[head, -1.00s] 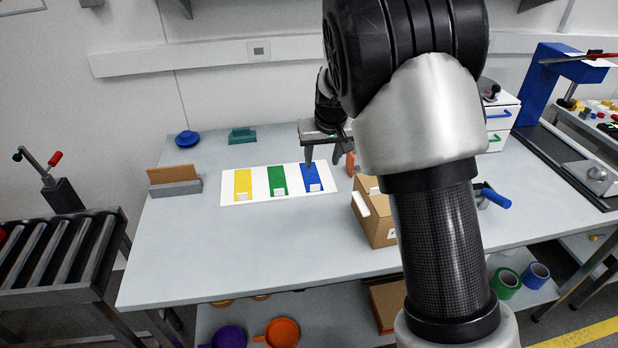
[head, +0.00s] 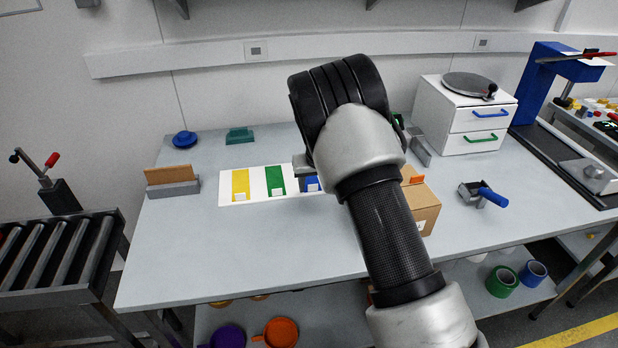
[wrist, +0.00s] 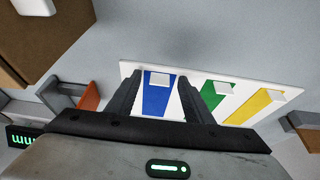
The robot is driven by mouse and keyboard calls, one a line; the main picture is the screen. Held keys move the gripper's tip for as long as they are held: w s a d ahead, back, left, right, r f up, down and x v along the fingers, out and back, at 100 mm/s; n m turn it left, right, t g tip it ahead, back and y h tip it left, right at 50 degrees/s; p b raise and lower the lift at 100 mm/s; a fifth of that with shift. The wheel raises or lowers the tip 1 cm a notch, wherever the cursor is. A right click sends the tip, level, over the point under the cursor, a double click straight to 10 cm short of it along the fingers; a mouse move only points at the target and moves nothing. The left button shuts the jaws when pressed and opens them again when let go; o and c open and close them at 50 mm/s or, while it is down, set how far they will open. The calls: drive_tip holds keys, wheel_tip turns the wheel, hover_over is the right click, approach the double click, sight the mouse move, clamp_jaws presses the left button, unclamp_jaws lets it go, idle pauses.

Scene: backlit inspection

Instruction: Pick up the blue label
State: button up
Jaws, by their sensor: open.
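The blue label (head: 312,183) lies on the right part of a white board (head: 228,198), and my arm hides much of it in the head view. In the wrist view the blue label (wrist: 156,100) shows between the two fingers of my open gripper (wrist: 163,84), with a small white tab at its far end. Nothing is held. The gap between the fingers and the label's surface cannot be judged. A green label (head: 275,179) and a yellow label (head: 240,184) lie to its left on the board.
A cardboard box (head: 425,205) stands right of the board, partly behind my arm. A white drawer unit (head: 466,125) stands at the back right. A blue-handled tool (head: 485,195) lies right of the box. The table's front left is clear.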

drive_tip(key=shift+w+f, duration=0.1)
drive_tip(key=shift+f, duration=0.1)
drive_tip(key=c, duration=1)
